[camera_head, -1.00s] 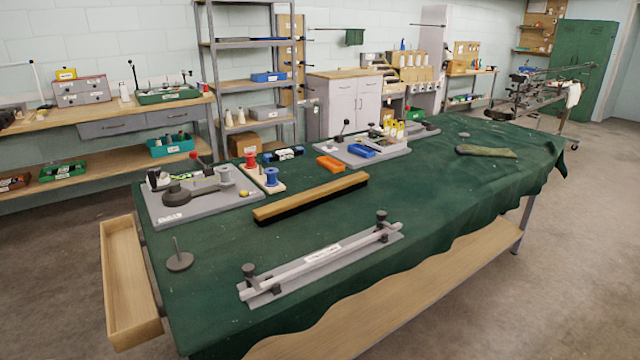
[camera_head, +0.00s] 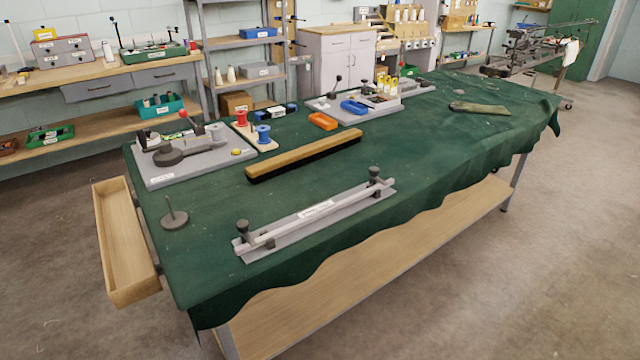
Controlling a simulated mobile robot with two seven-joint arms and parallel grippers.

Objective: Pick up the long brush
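The long brush (camera_head: 305,154) lies on the green-covered table (camera_head: 400,160), near the middle of its left half. It has a tan wooden back on top and dark bristles underneath, and it runs diagonally from lower left to upper right. Nothing covers it. Neither of my grippers shows in the head view.
In front of the brush lies a grey bar fixture (camera_head: 315,218) with dark knobs. A grey board with a lever device (camera_head: 190,152) is to its left, and spools (camera_head: 263,134) and an orange tray (camera_head: 323,121) are behind. An open drawer (camera_head: 124,240) juts out left.

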